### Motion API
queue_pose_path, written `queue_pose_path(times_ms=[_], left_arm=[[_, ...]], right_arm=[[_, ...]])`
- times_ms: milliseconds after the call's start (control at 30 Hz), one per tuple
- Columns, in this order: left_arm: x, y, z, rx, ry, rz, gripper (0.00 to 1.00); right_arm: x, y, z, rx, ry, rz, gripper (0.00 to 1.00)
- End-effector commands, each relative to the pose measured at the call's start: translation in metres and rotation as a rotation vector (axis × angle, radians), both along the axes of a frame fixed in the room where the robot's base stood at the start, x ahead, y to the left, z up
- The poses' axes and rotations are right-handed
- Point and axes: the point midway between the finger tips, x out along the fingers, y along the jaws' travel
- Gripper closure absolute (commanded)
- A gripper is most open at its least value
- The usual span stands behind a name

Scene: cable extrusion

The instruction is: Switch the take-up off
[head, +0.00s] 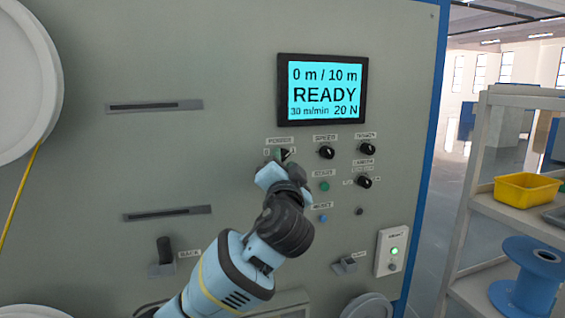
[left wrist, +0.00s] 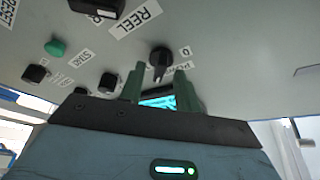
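The grey take-up panel (head: 230,60) carries a lit display (head: 322,90) reading "0 m / 10 m", "READY", "30 m/min" and "20 N". The power knob (head: 285,153) sits under its label below the display, partly covered by my left gripper (head: 277,161) in the head view. In the left wrist view the black power knob (left wrist: 160,57) shows beside a "0" mark, just ahead of and between the spread fingertips of my left gripper (left wrist: 159,73). The fingers are open, with a gap between them. Whether they touch the knob cannot be told. My right gripper is not in view.
Speed knob (head: 326,152), tension knob (head: 367,149), another black knob (head: 364,182), green start button (head: 324,187) and blue button (head: 323,218) lie close by. A small box with a green light (head: 391,252) is lower right. A shelf with a yellow bin (head: 527,187) and blue spool (head: 527,276) stands right.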

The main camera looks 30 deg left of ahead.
Motion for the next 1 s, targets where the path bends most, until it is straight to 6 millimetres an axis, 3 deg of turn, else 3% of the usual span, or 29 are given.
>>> queue_pose_path(times_ms=[367, 633, 1000], left_arm=[[0.0064, 0.0042, 0.0019, -0.001, 0.0, -0.001, 0.67], [0.0063, 0.0041, 0.0018, -0.001, 0.0, -0.001, 0.99], [0.007, 0.0038, -0.0001, -0.02, -0.018, -0.001, 1.0]], right_arm=[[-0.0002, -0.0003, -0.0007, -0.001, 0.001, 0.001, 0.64], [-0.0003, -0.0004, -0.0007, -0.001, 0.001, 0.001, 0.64], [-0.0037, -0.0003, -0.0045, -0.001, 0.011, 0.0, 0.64]])
